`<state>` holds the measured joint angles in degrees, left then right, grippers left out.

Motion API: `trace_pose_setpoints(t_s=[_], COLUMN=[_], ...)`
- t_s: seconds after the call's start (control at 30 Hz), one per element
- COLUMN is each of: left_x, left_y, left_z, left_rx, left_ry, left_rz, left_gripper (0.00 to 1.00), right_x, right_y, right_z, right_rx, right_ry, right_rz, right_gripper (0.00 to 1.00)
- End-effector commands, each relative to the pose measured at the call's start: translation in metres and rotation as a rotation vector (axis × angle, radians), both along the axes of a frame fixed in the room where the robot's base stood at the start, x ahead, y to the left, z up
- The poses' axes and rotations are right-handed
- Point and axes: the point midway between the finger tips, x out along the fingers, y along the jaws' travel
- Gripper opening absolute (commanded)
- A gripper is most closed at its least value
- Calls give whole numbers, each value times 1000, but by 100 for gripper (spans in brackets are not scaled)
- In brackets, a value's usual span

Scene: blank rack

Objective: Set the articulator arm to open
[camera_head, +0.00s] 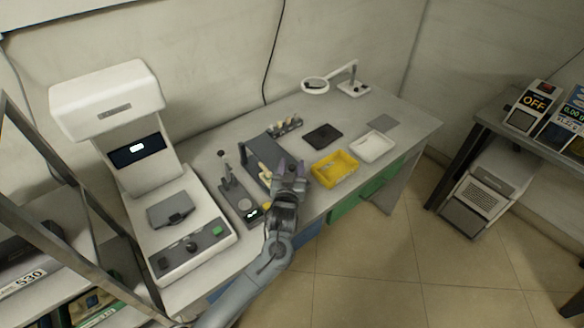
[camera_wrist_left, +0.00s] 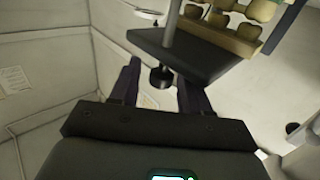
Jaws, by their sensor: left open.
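The articulator is a dark grey device on the workbench, with its raised dark plate (camera_head: 262,152) left of my left gripper and cream teeth partly behind the gripper. In the left wrist view its dark arm plate (camera_wrist_left: 190,55) bears cream teeth (camera_wrist_left: 228,22), and a grey rod with a black knob (camera_wrist_left: 162,77) passes by the plate. My left gripper (camera_head: 291,164) is open at the articulator's right front side. In the wrist view its two dark fingers (camera_wrist_left: 157,82) stand on either side of the knob, with gaps visible. I cannot tell whether they touch it. My right gripper is out of view.
A large white machine (camera_head: 165,215) stands left, with a small dark stand (camera_head: 230,175) beside it. Yellow tray (camera_head: 335,170), white tray (camera_head: 372,147) and dark pad (camera_head: 323,136) lie right of the gripper. A magnifier lamp (camera_head: 316,85) stands at the back. The right bench end is clear.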

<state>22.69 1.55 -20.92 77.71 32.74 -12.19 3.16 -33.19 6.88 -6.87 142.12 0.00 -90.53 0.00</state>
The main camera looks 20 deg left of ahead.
Motion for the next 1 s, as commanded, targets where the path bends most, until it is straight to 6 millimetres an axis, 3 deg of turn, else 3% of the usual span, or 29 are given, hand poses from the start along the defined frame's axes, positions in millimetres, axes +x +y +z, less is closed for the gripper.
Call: trace_pose_setpoints(t_s=[0.33, 0.63, 1.0], left_x=[2, 2, 2], left_y=[1, 1, 1], left_z=[0, 0, 5], left_rx=[-1, -1, -11], left_ry=[0, 0, 6], left_rz=[0, 1, 1], left_gripper=[45, 0, 0], right_x=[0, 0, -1], right_y=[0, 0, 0], right_z=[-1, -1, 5], right_rx=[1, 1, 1], right_ry=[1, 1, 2], right_rz=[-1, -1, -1], right_gripper=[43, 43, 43])
